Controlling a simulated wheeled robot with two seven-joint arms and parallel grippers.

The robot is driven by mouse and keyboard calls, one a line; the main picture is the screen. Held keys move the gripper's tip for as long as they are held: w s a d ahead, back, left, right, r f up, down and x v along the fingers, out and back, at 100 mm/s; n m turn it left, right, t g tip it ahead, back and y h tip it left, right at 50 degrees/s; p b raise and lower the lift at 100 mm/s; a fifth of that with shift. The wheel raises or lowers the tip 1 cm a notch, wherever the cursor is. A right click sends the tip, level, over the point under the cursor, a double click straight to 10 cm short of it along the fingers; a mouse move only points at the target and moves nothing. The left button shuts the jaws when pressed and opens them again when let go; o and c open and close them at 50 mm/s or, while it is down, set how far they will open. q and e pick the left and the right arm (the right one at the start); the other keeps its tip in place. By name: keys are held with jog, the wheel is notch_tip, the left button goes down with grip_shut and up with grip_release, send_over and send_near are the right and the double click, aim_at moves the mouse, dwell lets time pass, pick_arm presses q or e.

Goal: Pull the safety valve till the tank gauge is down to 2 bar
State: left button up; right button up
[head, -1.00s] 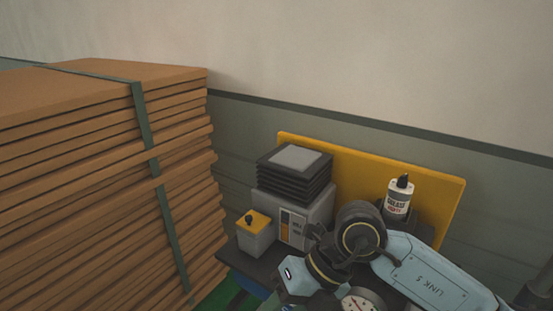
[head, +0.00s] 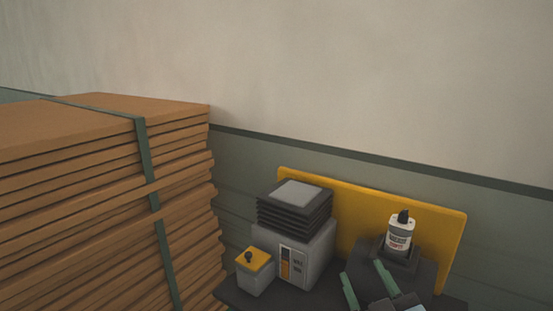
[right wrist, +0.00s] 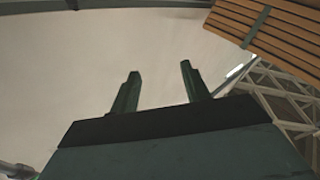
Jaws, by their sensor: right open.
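I cannot make out the tank gauge or the safety valve in either current view. My right gripper (head: 367,285) is open at the bottom edge of the head view, its two green fingers apart with nothing between them. It is in front of the dark shelf, below and left of a grease bottle (head: 399,237). In the right wrist view my right gripper (right wrist: 159,72) also shows open and empty, against a pale, plain background. My left gripper is not in view.
A grey machine (head: 313,258) with a black ribbed top and a small grey box (head: 253,280) with a yellow lid stand on the dark shelf. A yellow board (head: 350,200) is behind them. A tall strapped stack of brown boards (head: 90,220) fills the left.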

jog(key=s+d+f+m+g+h, duration=0.2)
jog(key=s+d+f+g, duration=0.15)
jog(key=f, duration=0.35)
jog(key=s+d+f+m+g+h, duration=0.1)
jog(key=s+d+f+m+g, duration=0.2)
jog(key=f, duration=0.5)
jog(key=s+f+n+g, duration=0.1)
jog(key=s+f+g, duration=0.35)
jog(key=s, duration=0.35)
jog(key=s+f+g, duration=0.4)
jog(key=s+g, duration=0.1)
jog(key=s, duration=0.3)
notch_tip(320, 180, down, 25)
jog(key=b, duration=0.2)
jog(key=s+d+f+g+b, duration=0.2)
jog(key=s+d+f, duration=0.1)
jog(key=s+f, duration=1.4)
jog(key=shift+s+d+f, duration=0.25)
jog(key=shift+s+f, duration=0.15)
jog(key=shift+f, duration=0.45)
